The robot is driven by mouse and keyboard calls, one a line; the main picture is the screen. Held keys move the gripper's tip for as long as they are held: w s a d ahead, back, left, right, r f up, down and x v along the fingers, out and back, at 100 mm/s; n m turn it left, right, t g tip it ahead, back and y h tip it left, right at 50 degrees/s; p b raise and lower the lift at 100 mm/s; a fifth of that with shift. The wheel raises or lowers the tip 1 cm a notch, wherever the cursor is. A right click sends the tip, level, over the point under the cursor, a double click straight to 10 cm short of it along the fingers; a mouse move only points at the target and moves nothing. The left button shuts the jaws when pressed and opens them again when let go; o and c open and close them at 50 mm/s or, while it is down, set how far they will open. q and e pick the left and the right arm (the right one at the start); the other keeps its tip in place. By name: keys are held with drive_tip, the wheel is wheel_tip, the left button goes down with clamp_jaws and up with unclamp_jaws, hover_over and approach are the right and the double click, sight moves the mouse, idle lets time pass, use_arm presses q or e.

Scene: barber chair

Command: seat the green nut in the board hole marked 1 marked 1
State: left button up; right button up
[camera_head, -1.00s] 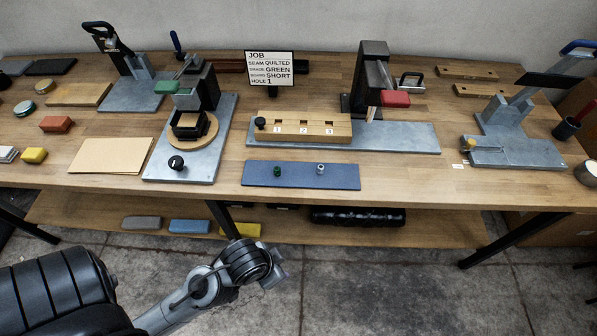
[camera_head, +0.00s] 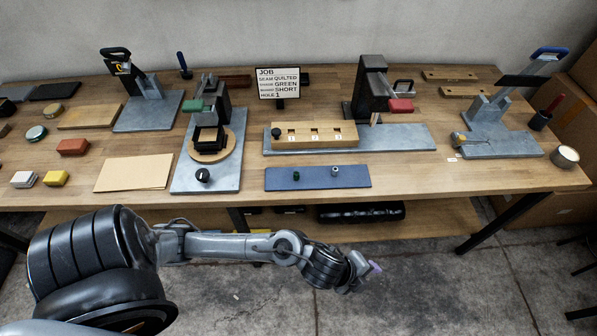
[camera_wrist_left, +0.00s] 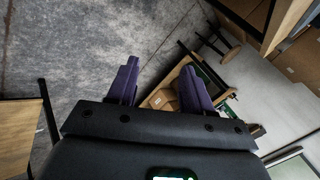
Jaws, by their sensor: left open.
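The green nut (camera_head: 295,178) stands on the left part of the blue mat (camera_head: 318,186), with a silver nut (camera_head: 335,172) to its right. Behind the mat lies the wooden board (camera_head: 351,133) with holes labelled 1, 2 and 3; hole 1 (camera_head: 292,132) is the leftmost and looks empty. My left gripper (camera_head: 375,268) is in front of the bench over the floor, well short of the mat. In the left wrist view its two purple fingers (camera_wrist_left: 158,88) are apart with nothing between them. My right gripper is not in view.
A job sign (camera_head: 278,83) stands behind the board. A press with a red handle (camera_head: 400,105) rises behind the board's right side. A plate with a round base and black knob (camera_head: 203,175) is left of the mat. The bench front edge (camera_head: 420,195) lies between my arm and the mat.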

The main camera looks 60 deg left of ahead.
use_arm(q)
drive_tip(key=w+a+r+m+p, duration=0.2)
drive_tip(key=w+m+p, duration=0.1)
drive_tip(key=m, duration=0.3)
wheel_tip(320, 180, up, 8)
drive_tip(key=f+m+g+y+p, duration=0.1)
drive_tip(key=m+g+y+p, duration=0.2)
drive_tip(key=m+g+p, duration=0.45)
hover_over(296, 173)
drive_tip(key=b, duration=0.2)
drive_tip(key=shift+d+r+m, duration=0.25)
drive_tip(key=shift+d+m, duration=0.2)
drive_tip(key=shift+m, duration=0.2)
drive_tip(key=shift+w+f+p, duration=0.1)
drive_tip(key=shift+f+p, duration=0.2)
drive_tip(key=shift+f, duration=0.65)
drive_tip(key=f, duration=0.4)
drive_tip(key=shift+a, duration=0.4)
drive_tip(key=shift+f, duration=0.7)
